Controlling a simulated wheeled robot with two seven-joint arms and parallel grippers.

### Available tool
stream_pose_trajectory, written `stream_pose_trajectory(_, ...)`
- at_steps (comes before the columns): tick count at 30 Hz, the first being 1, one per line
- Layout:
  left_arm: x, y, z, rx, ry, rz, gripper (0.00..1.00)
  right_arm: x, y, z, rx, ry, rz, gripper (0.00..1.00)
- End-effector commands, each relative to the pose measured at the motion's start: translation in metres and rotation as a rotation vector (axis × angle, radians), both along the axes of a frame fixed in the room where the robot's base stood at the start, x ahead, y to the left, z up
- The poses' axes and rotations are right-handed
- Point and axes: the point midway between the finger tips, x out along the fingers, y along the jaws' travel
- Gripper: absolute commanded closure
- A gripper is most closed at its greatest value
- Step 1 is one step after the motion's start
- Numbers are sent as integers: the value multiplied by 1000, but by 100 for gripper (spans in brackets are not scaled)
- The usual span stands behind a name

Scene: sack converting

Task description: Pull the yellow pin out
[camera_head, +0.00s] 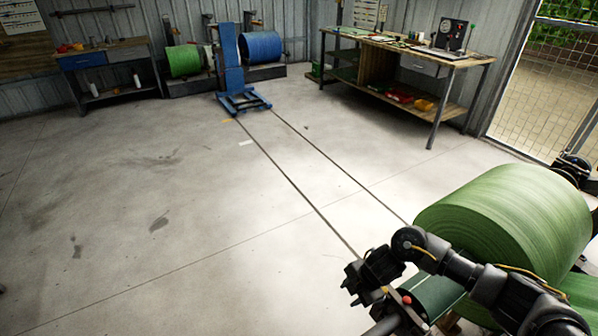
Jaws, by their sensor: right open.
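A small yellow piece (385,289), likely the yellow pin, shows at the end of the machine's shaft at the lower right. A red knob (406,299) sits just right of it. My right gripper (358,287) is open, at the left of the yellow piece and close to it in the picture. I cannot tell whether it touches the pin. Its dark jaws hold nothing that I can see. My left gripper is not in view.
A large green roll (505,220) stands beside my right arm, with a green roller (435,292) below it. A blue lift (235,75) stands at the back on floor rails. A workbench (400,45) stands at the back right. The floor at left is clear.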

Motion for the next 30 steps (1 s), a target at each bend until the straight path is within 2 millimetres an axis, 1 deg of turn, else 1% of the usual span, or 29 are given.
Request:
stream_pose_trajectory(1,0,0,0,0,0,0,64,12,-26,9,-64,14,21,59)
stream_pose_trajectory(3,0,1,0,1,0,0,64,17,-55,18,-134,46,42,59)
stream_pose_trajectory(6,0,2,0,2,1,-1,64,23,-85,30,-200,81,52,59)
stream_pose_trajectory(9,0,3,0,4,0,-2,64,25,-102,38,-239,102,52,59)
stream_pose_trajectory(13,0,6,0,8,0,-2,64,26,-111,42,-258,115,52,59)
stream_pose_trajectory(23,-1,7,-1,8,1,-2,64,26,-112,42,-258,115,52,59)
stream_pose_trajectory(26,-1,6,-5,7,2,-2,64,26,-111,37,-257,115,52,59)
stream_pose_trajectory(30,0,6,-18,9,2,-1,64,26,-111,24,-257,115,52,59)
